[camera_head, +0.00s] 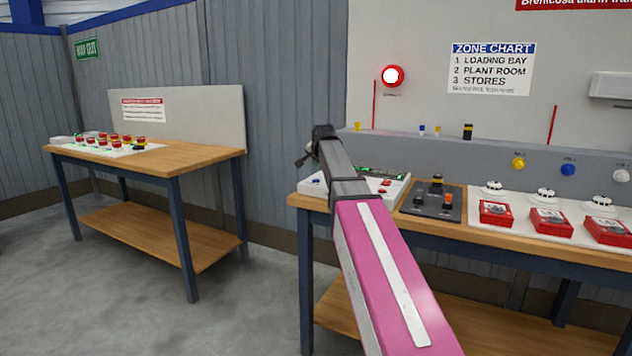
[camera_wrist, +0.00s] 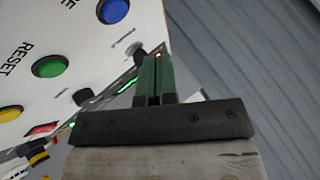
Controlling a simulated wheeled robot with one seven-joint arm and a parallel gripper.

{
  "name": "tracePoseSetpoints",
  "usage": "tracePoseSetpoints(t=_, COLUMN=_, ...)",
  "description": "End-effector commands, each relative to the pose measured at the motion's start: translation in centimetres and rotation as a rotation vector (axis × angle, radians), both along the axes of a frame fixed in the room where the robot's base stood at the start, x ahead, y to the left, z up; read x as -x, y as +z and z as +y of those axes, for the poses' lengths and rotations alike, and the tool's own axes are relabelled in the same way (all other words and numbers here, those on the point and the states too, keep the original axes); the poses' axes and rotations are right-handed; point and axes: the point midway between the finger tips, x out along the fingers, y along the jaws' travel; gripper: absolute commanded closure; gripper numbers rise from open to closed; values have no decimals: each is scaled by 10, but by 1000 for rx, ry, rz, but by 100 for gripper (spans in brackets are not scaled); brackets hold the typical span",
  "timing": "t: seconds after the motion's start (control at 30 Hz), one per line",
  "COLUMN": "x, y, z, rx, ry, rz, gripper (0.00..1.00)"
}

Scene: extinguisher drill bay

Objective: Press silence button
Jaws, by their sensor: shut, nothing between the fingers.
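The white alarm panel (camera_head: 398,193) stands on the right bench, partly hidden behind my arm in the head view. In the wrist view, its white face (camera_wrist: 70,38) fills the upper left. A blue button (camera_wrist: 113,11) sits at the top, with a cut-off label ending in "E" beside it. A green button (camera_wrist: 50,65) has the label "RESET" beside it. A yellow button (camera_wrist: 11,113) is at the left edge. My gripper (camera_wrist: 157,58) is shut and empty, its green fingers together by the panel's edge. I cannot tell whether they touch it.
A dark switch plate (camera_head: 420,212) and several red call points (camera_head: 495,213) lie right of the panel. A grey ledge (camera_head: 490,152) runs behind them. The left bench (camera_head: 185,155) carries a tray of red-topped items (camera_head: 107,148). Open floor (camera_head: 120,310) lies before it.

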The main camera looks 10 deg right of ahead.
Motion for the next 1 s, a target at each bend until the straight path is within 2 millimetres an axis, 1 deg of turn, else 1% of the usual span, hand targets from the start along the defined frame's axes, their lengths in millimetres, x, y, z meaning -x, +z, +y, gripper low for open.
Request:
tracePoseSetpoints(t=0.03, x=1, y=-7, z=0, rx=0, ry=0, rz=0, gripper=100)
tracePoseSetpoints(t=0.2, x=0, y=-24, z=0, rx=0, ry=0, rz=1, gripper=100)
tracePoseSetpoints(t=0.33, x=0, y=-31, z=0, rx=0, ry=0, rz=-1, gripper=100)
tracePoseSetpoints(t=0.53, x=0, y=-35, z=0, rx=0, ry=0, rz=-1, gripper=100)
tracePoseSetpoints(t=1.0, x=0, y=-35, z=0, rx=0, ry=0, rz=-1, gripper=100)
